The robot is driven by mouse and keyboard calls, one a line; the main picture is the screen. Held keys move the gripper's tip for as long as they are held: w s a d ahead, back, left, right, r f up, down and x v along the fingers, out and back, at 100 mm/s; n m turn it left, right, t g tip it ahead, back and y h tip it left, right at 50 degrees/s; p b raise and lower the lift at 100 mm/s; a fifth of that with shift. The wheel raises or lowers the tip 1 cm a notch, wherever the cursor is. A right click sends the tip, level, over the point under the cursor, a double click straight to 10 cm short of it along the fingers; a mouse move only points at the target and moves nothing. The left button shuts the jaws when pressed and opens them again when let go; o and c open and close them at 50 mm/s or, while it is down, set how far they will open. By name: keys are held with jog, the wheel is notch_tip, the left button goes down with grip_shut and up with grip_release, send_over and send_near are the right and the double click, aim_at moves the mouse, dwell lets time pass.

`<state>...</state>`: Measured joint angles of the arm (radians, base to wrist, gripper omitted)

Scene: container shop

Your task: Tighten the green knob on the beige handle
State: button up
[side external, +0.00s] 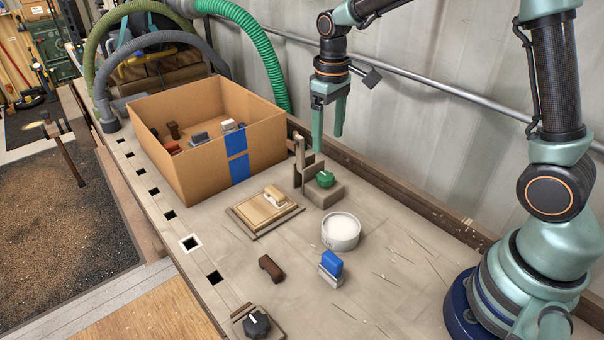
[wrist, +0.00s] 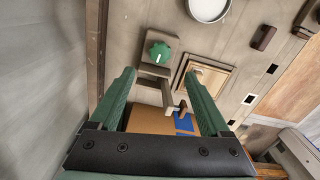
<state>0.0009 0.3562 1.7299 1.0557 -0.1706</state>
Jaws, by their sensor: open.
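The green knob (side external: 325,178) with a pale mark sits on a grey-brown block (side external: 325,195) with an upright bracket (side external: 299,160) beside it. The knob also shows in the wrist view (wrist: 159,50), beyond my fingertips. A beige handle (side external: 275,196) lies on a wooden board (side external: 258,210) left of the block; the board also shows in the wrist view (wrist: 212,78). I cannot tell how the knob and handle connect. My gripper (side external: 328,118) is open and empty, fingers down, above and apart from the knob. Both fingers (wrist: 158,76) show in the wrist view.
A cardboard box (side external: 185,165) with several small parts stands left of the bracket. A white round tub (side external: 340,232), a blue-topped block (side external: 331,266), a brown piece (side external: 271,268) and a black knob (side external: 256,324) are nearer the camera. A metal rail (side external: 430,92) runs along the wall.

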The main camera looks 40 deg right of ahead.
aim_at(326, 175)
notch_tip(326, 175, down, 10)
jog(key=shift+f, duration=0.15)
dwell(0.3)
grip_shut()
